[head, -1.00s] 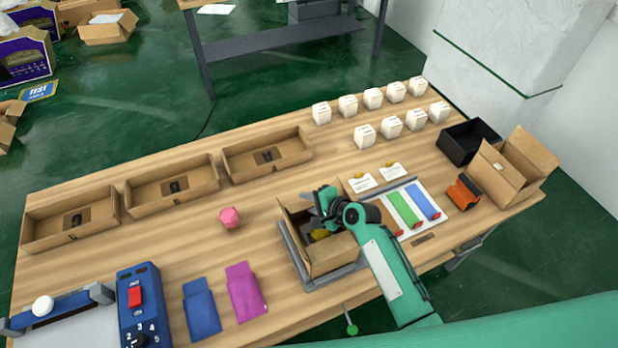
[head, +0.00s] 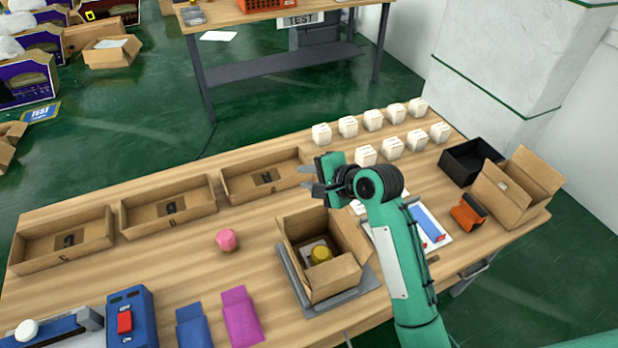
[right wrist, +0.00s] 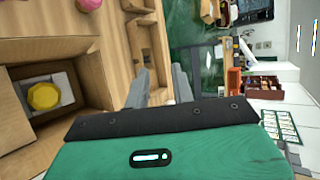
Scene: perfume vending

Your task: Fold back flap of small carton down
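The small open carton (head: 338,281) sits in a grey frame (head: 345,297) on the wooden table in the head view. A yellow round-topped item (head: 321,254) is inside it. The back flap (head: 303,225) appears raised at the far side, and a right-hand panel also stands up. In the right wrist view, the carton (right wrist: 78,72) is at the left with the yellow item (right wrist: 44,97) inside. My right gripper (head: 304,177) is above and behind the carton, clear of it. Its fingers (right wrist: 162,85) are apart with nothing between them. My left gripper is out of view.
Three brown trays (head: 168,212) line the table's back left. Several white boxes (head: 373,120) stand behind my right arm. A pink item (head: 227,240) lies left of the carton. A black bin (head: 470,160) and a larger open carton (head: 510,192) are at the right.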

